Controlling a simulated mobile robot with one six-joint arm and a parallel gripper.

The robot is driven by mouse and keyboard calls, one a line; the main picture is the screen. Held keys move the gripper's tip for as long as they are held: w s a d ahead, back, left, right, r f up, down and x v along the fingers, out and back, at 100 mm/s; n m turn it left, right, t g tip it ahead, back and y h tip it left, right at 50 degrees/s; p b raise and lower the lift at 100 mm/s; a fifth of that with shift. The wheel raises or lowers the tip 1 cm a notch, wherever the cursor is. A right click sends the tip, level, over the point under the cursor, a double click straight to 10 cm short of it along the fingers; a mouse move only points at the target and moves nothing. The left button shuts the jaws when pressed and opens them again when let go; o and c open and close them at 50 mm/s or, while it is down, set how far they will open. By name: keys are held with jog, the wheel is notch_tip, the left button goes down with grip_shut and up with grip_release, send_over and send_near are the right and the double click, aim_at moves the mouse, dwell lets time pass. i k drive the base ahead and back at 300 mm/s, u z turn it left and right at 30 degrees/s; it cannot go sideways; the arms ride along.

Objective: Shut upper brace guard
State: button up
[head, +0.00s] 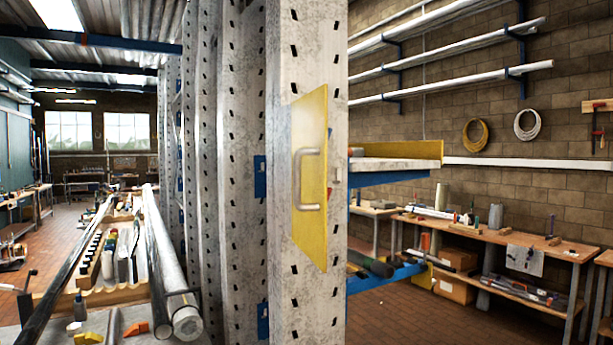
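A yellow guard plate (318,235) is on the perforated grey upright (308,50) in the middle of the head view. It has a grey bow handle (299,180) on its face. Its right edge looks taller than its left edge, so the plate seems to stand at an angle, with the right edge swung out toward me. A small catch-like part (337,178) shows on the upright just right of the plate. The hinge is not clearly visible. My gripper is not in view.
Right of the upright is a shelf with a yellow edge board (400,151) and a blue lower beam (385,278). Pipes (172,270) and a wooden tool tray (110,293) lie at the left. A workbench (500,236) lines the brick wall.

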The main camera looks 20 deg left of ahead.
aim_at(309, 113)
jog(key=u, duration=1.1)
jog(key=i, duration=1)
jog(key=u, duration=0.75)
jog(key=k, duration=0.9)
jog(key=z, duration=0.2)
